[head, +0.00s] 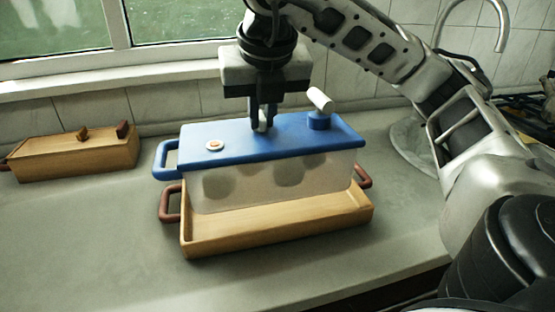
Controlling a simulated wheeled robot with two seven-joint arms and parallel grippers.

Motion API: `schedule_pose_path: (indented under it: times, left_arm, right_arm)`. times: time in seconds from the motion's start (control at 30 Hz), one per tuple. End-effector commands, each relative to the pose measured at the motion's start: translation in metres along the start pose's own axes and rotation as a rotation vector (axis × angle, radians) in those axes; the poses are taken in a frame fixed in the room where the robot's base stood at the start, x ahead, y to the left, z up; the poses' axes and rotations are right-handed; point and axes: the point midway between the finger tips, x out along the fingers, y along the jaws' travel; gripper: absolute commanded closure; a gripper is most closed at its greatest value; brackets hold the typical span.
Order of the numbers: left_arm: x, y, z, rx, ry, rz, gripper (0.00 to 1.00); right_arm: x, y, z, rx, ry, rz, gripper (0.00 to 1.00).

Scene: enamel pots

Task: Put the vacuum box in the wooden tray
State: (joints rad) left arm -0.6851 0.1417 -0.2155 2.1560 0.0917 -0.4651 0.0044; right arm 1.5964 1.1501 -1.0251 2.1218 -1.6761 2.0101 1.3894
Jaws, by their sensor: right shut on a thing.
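The vacuum box (262,176) has a clear body with several dark round shapes inside and a blue lid with a side handle, a pump knob and a small round button. It is over the wooden tray (285,232), within its outline; whether its base touches the tray floor I cannot tell. The tray has dark red handles at its ends. My right gripper (262,124) points straight down at the middle of the lid, shut on a small light-coloured part of the vacuum box there. My left gripper is not in view.
A closed wooden box (75,157) with small knobs on top stands at the left on the grey counter (90,235). A tiled wall and window are behind. A sink with a curved tap (501,25) is at the right. The counter at front left is clear.

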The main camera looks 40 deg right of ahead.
Motion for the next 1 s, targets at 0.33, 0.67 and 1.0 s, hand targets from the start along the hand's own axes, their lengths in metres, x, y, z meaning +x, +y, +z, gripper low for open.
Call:
schedule_pose_path:
  times: [0.33,0.67,1.0]
  left_arm:
    - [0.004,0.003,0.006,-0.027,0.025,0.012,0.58]
    - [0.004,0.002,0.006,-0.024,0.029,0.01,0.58]
    - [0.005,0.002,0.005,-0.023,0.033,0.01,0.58]
  right_arm:
    - [0.052,-0.029,0.005,0.001,-0.001,0.0,1.0]
    - [0.087,-0.036,-0.003,-0.001,-0.001,-0.001,1.0]
    - [0.093,-0.035,-0.005,0.0,-0.002,0.002,1.0]
